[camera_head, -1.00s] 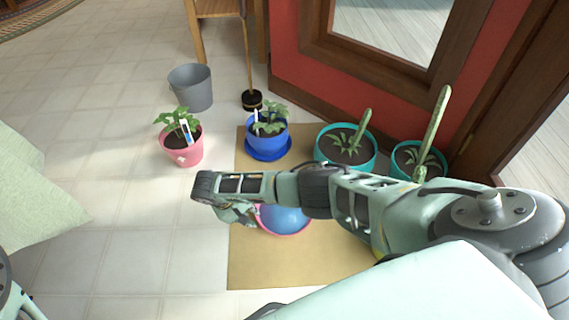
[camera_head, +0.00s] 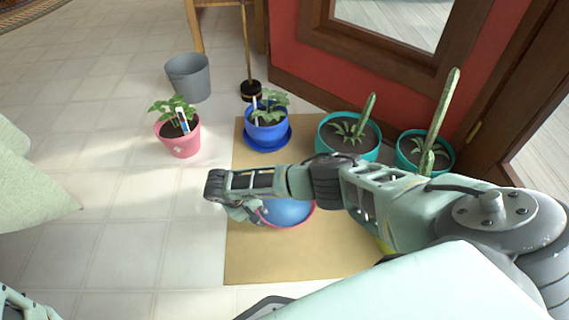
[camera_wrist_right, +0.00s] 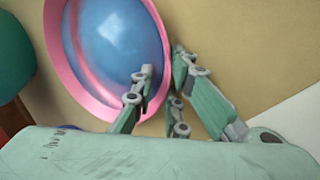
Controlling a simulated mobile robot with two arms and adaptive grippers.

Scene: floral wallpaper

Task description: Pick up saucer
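A round saucer (camera_head: 288,211) with a pink rim and a shiny blue inside sits over the tan mat in the head view, partly hidden by my right arm. It also fills the upper left of the right wrist view (camera_wrist_right: 118,42). My right gripper (camera_wrist_right: 162,65) is at its edge in that view, one finger over the blue inside and the other outside the pink rim, so the rim passes between them. I cannot tell whether the fingers press on it. In the head view my right gripper (camera_head: 240,208) is at the saucer's left side. My left gripper is not in view.
A blue pot (camera_head: 266,130) on a blue saucer (camera_head: 266,144) and two teal pots (camera_head: 347,152) stand behind the saucer. A pink pot (camera_head: 178,140) and grey bucket (camera_head: 189,80) stand on the tiles. The mat (camera_head: 300,262) is bare in front.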

